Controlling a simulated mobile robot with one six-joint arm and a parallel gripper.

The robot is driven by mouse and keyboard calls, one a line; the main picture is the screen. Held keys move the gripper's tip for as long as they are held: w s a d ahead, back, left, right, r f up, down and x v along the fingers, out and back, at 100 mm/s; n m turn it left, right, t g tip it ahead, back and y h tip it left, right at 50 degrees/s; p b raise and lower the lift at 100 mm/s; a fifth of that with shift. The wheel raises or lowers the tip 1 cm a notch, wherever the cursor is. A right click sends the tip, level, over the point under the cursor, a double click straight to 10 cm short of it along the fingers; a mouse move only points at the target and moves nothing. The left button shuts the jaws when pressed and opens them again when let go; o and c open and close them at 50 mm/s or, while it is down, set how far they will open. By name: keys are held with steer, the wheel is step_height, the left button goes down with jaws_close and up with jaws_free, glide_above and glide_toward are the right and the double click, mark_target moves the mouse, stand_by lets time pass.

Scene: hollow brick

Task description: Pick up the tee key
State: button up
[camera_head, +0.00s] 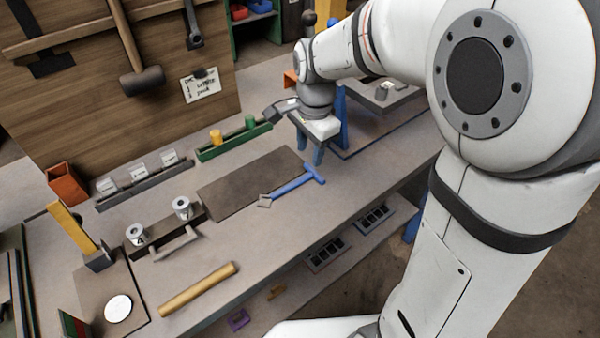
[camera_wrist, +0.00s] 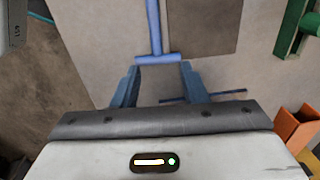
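The tee key (camera_head: 292,186) is a blue T-shaped tool lying on the workbench, with its crossbar toward my gripper and a grey piece at its far end. In the wrist view its shaft (camera_wrist: 153,25) runs up out of the top edge, and its crossbar lies just beyond my fingertips. My gripper (camera_head: 311,153) has blue fingers and hangs over the bench near the crossbar end. In the wrist view my gripper (camera_wrist: 160,72) is open with nothing between its fingers. The exact height above the key cannot be told.
A dark mat (camera_head: 250,184) lies beside the key. A green tray (camera_head: 234,142) with yellow and green pieces stands behind it. A wooden rod (camera_head: 199,289) lies toward the front left. An orange box (camera_wrist: 297,129) shows at the right in the wrist view. Bench around the key is mostly clear.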

mark_target(307, 174)
step_height(307, 174, down, 7)
steer(key=shift+a+f, duration=0.1)
steer(key=shift+a, duration=0.05)
stand_by(0.4)
jaws_close()
